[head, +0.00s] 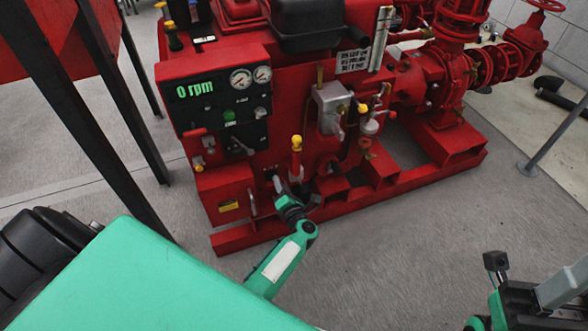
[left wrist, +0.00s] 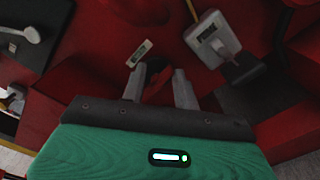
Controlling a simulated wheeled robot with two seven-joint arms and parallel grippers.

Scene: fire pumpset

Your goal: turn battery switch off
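My left gripper (head: 280,185) is at the front of the red pump set, low and right of its control panel. In the left wrist view the two grey fingers of my left gripper (left wrist: 160,80) stand apart. A small dark part (left wrist: 157,66) shows between and just beyond the fingertips, beneath a small pale label (left wrist: 140,53); it may be the battery switch, but it is too dark to be sure. I cannot tell whether the fingers touch it. Part of my right gripper (head: 510,290) shows at the bottom right, its fingertips unclear.
The control panel (head: 222,92) reads "0 rpm" and has two gauges. A yellow-topped red lever (head: 296,150) stands just above my left gripper. A grey box (head: 332,105) is mounted to its right. Dark table legs (head: 75,100) stand at the left. The floor in front is clear.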

